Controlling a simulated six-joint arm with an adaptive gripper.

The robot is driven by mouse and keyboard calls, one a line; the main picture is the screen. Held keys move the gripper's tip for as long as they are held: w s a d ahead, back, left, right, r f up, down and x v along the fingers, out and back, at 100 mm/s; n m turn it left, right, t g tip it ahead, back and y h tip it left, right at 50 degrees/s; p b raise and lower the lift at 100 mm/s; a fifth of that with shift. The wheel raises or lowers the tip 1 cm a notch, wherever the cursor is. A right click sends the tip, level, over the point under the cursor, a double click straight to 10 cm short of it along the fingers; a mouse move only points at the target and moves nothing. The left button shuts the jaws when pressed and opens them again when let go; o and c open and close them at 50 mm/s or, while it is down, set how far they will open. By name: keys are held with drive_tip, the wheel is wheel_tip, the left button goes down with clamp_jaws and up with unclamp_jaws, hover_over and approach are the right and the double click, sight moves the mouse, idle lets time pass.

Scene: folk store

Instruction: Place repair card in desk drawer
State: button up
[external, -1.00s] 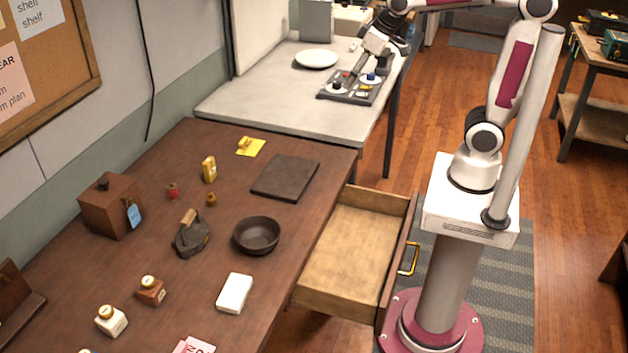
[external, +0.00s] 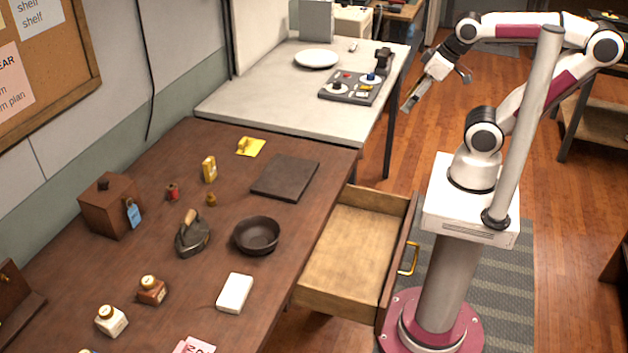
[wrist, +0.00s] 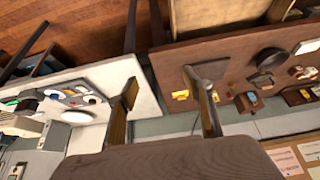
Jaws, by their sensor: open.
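My gripper (external: 436,88) is open and empty, raised in the air right of the grey table and beyond the desk drawer. Its two spread fingers also show in the wrist view (wrist: 160,85). The desk drawer (external: 350,245) is pulled open and its visible floor is bare. A yellow card (external: 255,148) lies near the far end of the brown desk (external: 120,270), with a small yellow thing on it. A white card-like block (external: 235,293) and a red-and-white card (external: 195,346) lie nearer. I cannot tell which is the repair card.
The desk holds a dark flat pad (external: 285,178), a dark bowl (external: 257,236), an iron (external: 192,236), a wooden box (external: 110,207) with a blue tag and several bottles. The grey table (external: 260,105) holds a plate (external: 317,59) and a control panel (external: 352,88).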

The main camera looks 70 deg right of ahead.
drive_tip(key=o, duration=0.8)
drive_tip(key=shift+c, duration=0.2)
drive_tip(key=shift+d+f, duration=0.1)
